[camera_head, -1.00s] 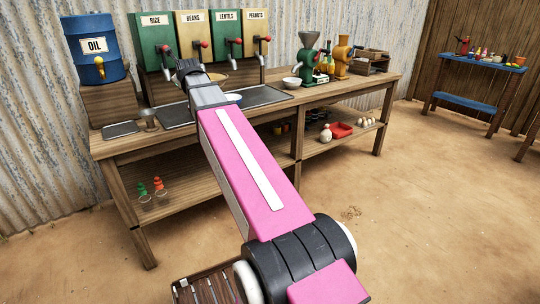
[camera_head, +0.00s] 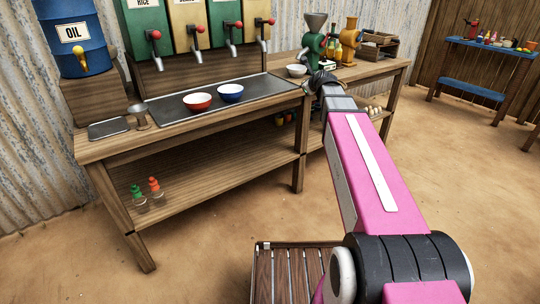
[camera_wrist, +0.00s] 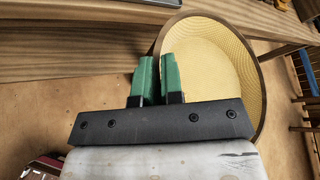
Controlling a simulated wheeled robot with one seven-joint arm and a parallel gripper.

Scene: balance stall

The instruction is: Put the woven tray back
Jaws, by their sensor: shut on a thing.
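The woven tray (camera_wrist: 210,65) is round, with a pale yellow woven base and a dark brown rim. In the wrist view its near left rim is between the green fingertips of my gripper (camera_wrist: 159,75), which is shut on it. The tray reaches up and right of the fingers, beside the wooden counter edge. In the head view my gripper (camera_head: 321,82) is at the counter's front side, right of the metal top. The tray cannot be made out there, hidden by my gripper and arm.
A red bowl (camera_head: 197,102) and a blue bowl (camera_head: 230,93) stand on the metal top (camera_head: 170,113) below the dispensers. A white bowl (camera_head: 296,71) and a green grinder (camera_head: 313,48) stand near my gripper. A blue table (camera_head: 490,49) is far right; open floor lies between.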

